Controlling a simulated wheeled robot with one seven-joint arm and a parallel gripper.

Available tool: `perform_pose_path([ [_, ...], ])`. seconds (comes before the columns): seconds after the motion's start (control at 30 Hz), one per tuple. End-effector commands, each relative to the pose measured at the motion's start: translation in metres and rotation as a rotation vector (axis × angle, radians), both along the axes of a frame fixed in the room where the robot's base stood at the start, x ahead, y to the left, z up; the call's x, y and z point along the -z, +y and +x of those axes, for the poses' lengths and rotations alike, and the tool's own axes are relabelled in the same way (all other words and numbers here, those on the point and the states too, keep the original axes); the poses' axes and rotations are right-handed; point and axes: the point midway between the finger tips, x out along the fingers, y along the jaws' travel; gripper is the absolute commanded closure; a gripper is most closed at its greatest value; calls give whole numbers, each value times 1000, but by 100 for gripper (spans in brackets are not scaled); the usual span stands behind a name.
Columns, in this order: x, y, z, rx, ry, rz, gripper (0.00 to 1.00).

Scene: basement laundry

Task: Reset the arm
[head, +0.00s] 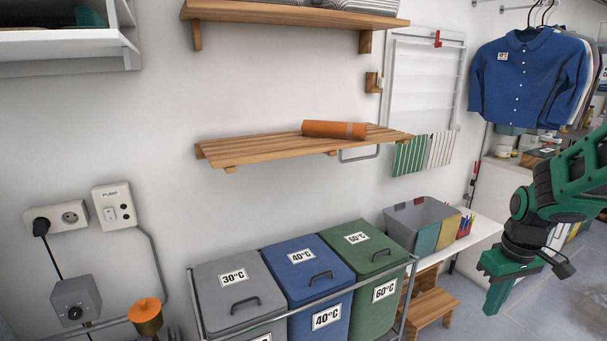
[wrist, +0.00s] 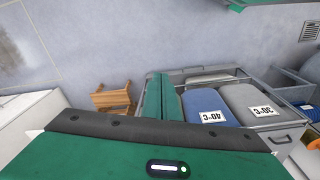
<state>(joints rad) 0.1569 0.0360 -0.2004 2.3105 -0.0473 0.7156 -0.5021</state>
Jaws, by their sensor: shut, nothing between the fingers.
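My arm is green and black and reaches in from the right edge of the head view. My gripper (head: 494,308) hangs at its end, pointing down, in front of the floor and to the right of the laundry bins. In the wrist view my gripper (wrist: 161,78) shows two green fingers pressed together, with nothing held. The lidded bins behind it are grey (head: 232,292), blue (head: 306,270) and green (head: 365,249), marked 30, 40 and 60 degrees. The gripper appears apart from everything around it.
A wooden slatted shelf (head: 260,148) on the wall carries an orange roll (head: 334,130). A grey divided box (head: 424,222) stands on a white bench (head: 478,234) beside a wooden step stool (head: 432,306). A blue shirt (head: 528,75) hangs at upper right. Open floor (head: 540,320) lies around my gripper.

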Motion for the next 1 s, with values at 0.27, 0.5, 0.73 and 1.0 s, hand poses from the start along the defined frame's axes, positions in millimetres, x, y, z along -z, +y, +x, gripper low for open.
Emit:
perform_pose_path([
  [0.27,-45,-2,-99,333,29,6,100],
  [0.5,-60,6,-176,598,57,23,100],
  [0.73,-62,13,-212,723,74,34,100],
  [1.0,-62,13,-214,732,76,35,100],
])
